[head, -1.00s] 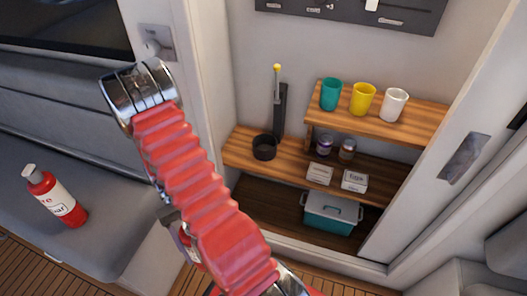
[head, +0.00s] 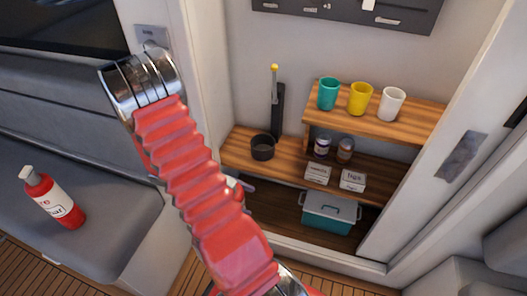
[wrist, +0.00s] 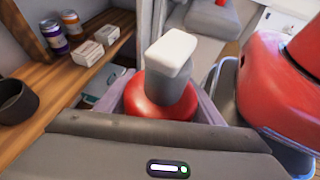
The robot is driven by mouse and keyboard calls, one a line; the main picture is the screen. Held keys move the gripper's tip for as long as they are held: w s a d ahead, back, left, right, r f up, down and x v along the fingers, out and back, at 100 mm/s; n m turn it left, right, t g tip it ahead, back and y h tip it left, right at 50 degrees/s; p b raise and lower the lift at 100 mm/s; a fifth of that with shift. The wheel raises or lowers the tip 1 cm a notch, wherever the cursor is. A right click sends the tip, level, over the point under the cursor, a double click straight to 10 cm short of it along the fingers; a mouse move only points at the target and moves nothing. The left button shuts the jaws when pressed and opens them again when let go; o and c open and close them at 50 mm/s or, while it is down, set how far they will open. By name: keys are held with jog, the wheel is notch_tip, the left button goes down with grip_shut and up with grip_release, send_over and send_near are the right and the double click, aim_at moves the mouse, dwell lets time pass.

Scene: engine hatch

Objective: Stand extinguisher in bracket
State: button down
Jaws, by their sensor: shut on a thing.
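My gripper (wrist: 160,108) is shut on a red extinguisher (wrist: 150,104) with a grey neck and white cap, seen from above in the wrist view. Its lower body is hidden. In the head view my arm covers most of the gripper; a little shows right of the red sleeve. The bracket has a dark round cup (head: 263,147) and a black upright back (head: 278,108) with a yellow-tipped rod, on the wooden shelf. The cup also shows at the left edge of the wrist view (wrist: 14,100), apart from the extinguisher. It looks empty.
Jars (head: 322,147) and small boxes (head: 317,174) stand right of the cup, under an upper shelf with three cups (head: 360,99). A teal bin (head: 329,212) sits below. Door frames flank the shelves.

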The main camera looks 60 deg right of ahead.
jog(key=w+d+r+n+t+h, duration=0.2)
jog(key=d+r+n+t, duration=0.1)
jog(key=d, duration=0.4)
jog(key=w+d+r+n+t+h, duration=0.3)
jog(key=d+n, duration=0.1)
jog(key=d, duration=0.3)
jog(key=w+d+r+n+t+h, duration=0.2)
jog(key=w+d+r+n+t, duration=0.1)
jog(key=d, duration=0.4)
jog(key=shift+d+r+n+t+h, duration=0.35)
jog(key=shift+r+n, duration=0.2)
jog(key=shift+n, duration=0.25)
jog(key=shift+d, duration=0.15)
send_near(271, 100)
jog(key=s+d, duration=0.1)
jog(key=d, duration=0.5)
jog(key=shift+d+f, duration=0.15)
jog(key=shift+f, duration=0.6)
jog(key=shift+d+f, duration=0.15)
jog(key=shift+f, duration=0.75)
